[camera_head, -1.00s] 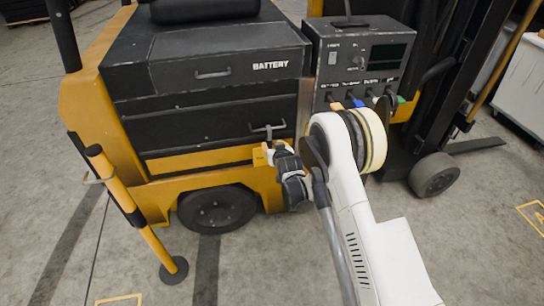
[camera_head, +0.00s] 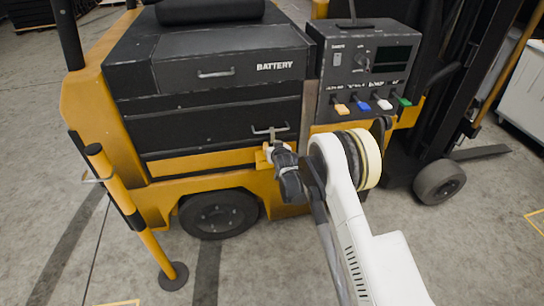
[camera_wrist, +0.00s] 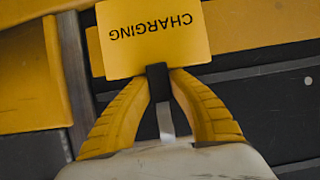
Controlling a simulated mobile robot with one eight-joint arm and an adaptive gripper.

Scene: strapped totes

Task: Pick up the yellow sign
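The yellow sign (camera_wrist: 150,38) reads CHARGING, upside down in the wrist view, and has a black tab at its edge. In the head view, only a small yellow part of it (camera_head: 262,158) shows beside my gripper, below the handle of the lower black drawer. My gripper (camera_wrist: 163,80) has its yellow fingers closed in on the black tab, one on each side. In the head view, my gripper (camera_head: 274,150) is at the front of the yellow and black truck. A thin metal strip (camera_wrist: 165,120) shows between the fingers. Whether the sign still hangs on the handle is hidden.
The drawer handle (camera_head: 268,130) is just above my gripper. A control box (camera_head: 362,65) with several coloured plugs stands to the right. A yellow and black post (camera_head: 135,215) stands at the left. The floor in front is clear.

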